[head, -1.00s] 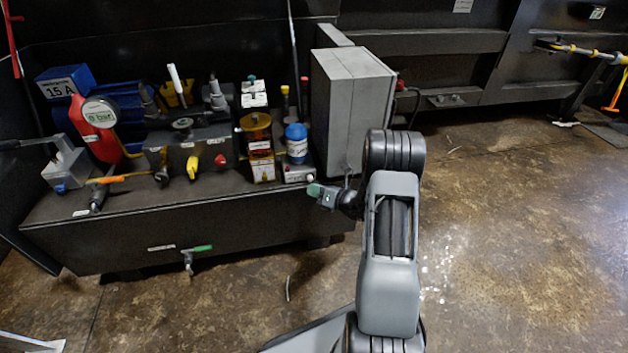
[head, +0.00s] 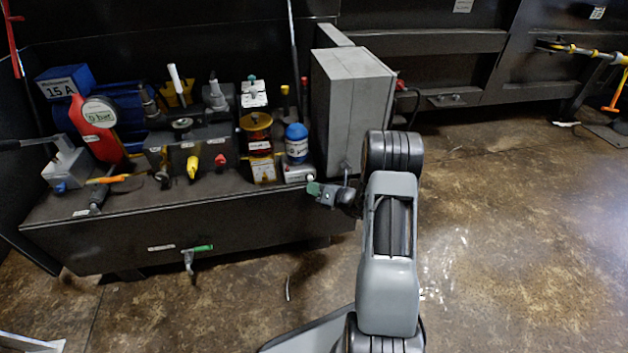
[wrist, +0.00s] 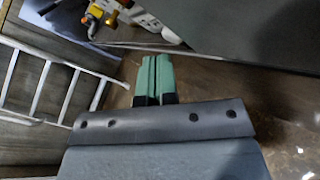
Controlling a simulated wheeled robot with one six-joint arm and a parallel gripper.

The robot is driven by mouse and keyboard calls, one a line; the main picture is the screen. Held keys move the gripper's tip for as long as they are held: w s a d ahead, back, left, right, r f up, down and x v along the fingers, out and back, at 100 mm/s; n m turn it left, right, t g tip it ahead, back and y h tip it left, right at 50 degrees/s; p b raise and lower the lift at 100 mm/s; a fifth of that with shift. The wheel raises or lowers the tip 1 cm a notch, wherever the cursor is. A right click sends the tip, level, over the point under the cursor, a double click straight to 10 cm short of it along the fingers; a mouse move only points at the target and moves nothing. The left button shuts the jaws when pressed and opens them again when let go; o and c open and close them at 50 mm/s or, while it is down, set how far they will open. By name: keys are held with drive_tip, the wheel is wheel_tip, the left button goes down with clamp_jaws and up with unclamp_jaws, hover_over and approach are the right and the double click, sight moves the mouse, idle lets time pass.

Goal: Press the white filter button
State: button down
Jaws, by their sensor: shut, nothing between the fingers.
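The white filter button (head: 310,177) looks like a small pale knob on the front right of a white box (head: 294,172) below the blue-topped filter (head: 296,142). My gripper (head: 313,187) has green fingertips and is just below and in front of this button; I cannot tell whether it touches. In the wrist view the two green fingers (wrist: 155,60) lie side by side, shut and empty. They point toward the white box (wrist: 152,22) at the top of that view. The button's face is too small to read.
The black bench (head: 185,228) carries several valves, a red gauge (head: 98,122) and an amber container (head: 257,132) left of the button. A tall grey cabinet (head: 350,105) stands close on the right. Open floor (head: 530,240) lies to the right.

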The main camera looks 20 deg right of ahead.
drive_tip(key=shift+w+d+r, duration=0.1)
drive_tip(key=shift+w, duration=0.3)
idle(0.6)
drive_tip(key=shift+w+r, duration=0.35)
drive_tip(key=shift+r, duration=0.05)
idle(0.8)
drive_tip(key=shift+s+f, duration=0.25)
idle(0.4)
drive_tip(key=s, duration=0.1)
drive_tip(key=s+p, duration=0.1)
drive_tip(key=s, duration=0.1)
drive_tip(key=s+a, duration=0.1)
drive_tip(key=s, duration=0.1)
drive_tip(key=shift+f+p, duration=0.25)
drive_tip(key=shift+p, duration=0.1)
